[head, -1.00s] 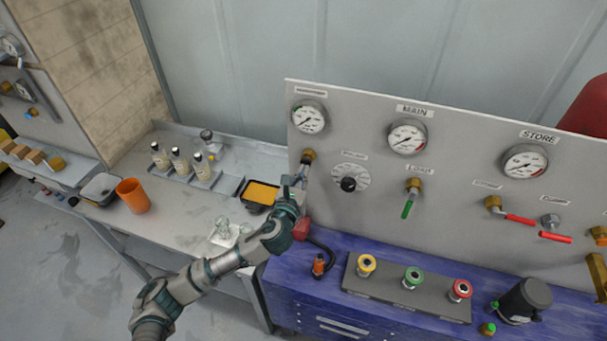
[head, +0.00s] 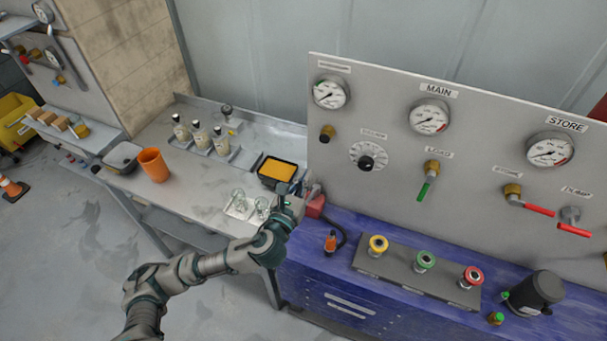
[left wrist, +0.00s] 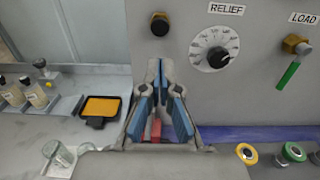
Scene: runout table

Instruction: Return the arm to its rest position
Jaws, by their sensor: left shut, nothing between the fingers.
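My left arm comes in from the lower left in the head view. Its gripper (head: 284,192) is in front of the panel's lower left corner, near the right end of the grey bench. In the left wrist view the blue-padded fingers (left wrist: 160,88) are shut with nothing between them. They point at the panel, below the dark brass fitting (left wrist: 160,25) and left of the relief dial (left wrist: 217,57). A red block (left wrist: 153,130) shows behind the fingers, partly hidden. My right gripper is in neither view.
The panel (head: 385,190) carries gauges and valves with green (head: 424,190) and red (head: 538,209) handles. Yellow, green and red knobs stand on the blue cabinet (head: 325,285). The grey bench (head: 190,200) holds bottles, an orange cup (head: 153,165), a yellow-filled tray (head: 277,170) and glassware (head: 238,203).

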